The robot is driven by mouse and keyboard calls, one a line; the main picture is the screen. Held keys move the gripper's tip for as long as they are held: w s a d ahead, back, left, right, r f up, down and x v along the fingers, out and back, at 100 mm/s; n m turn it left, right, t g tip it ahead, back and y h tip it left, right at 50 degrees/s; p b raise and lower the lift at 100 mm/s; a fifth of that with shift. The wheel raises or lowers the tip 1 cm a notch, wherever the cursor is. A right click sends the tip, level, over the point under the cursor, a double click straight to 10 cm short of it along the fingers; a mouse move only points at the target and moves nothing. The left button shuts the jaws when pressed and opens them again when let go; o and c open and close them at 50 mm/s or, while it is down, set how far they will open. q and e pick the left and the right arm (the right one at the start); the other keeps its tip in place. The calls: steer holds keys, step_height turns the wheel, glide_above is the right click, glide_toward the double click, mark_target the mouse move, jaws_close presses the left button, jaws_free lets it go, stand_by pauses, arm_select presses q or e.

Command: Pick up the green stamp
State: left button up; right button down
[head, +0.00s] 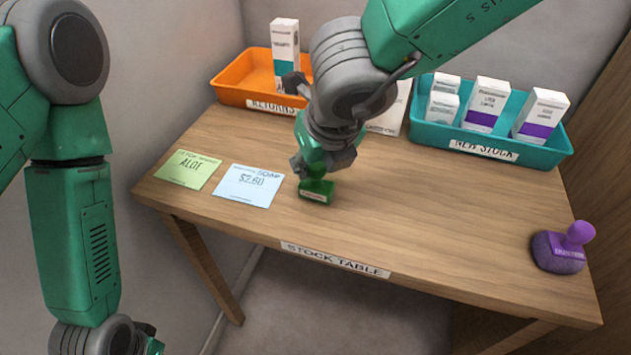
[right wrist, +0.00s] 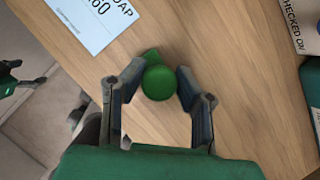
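The green stamp (head: 316,192) stands on the wooden table, with a light label on its front. In the right wrist view its round green knob (right wrist: 159,83) shows from above. My right gripper (head: 311,172) is over the stamp and hides part of it. In the right wrist view the two fingers of the gripper (right wrist: 159,72) are apart, one on each side of the knob, with gaps between. My left arm hangs at the left of the head view; its gripper (head: 152,343) is only partly in frame at the bottom, fingers unclear.
A green note (head: 187,169) and a blue note (head: 250,185) lie left of the stamp. Behind stand an orange tray (head: 232,92) and a teal tray (head: 430,133) with boxes. A purple stamp (head: 562,248) stands far right. The table's middle right is clear.

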steer(key=shift+r, duration=0.1)
step_height(320, 180, up, 10)
steer(key=p, duration=0.3)
stand_by(0.3)
steer(key=c, duration=2.3)
jaws_free()
steer(key=o, duration=0.5)
steer(key=c, duration=0.3)
steer(key=shift+c, duration=0.2)
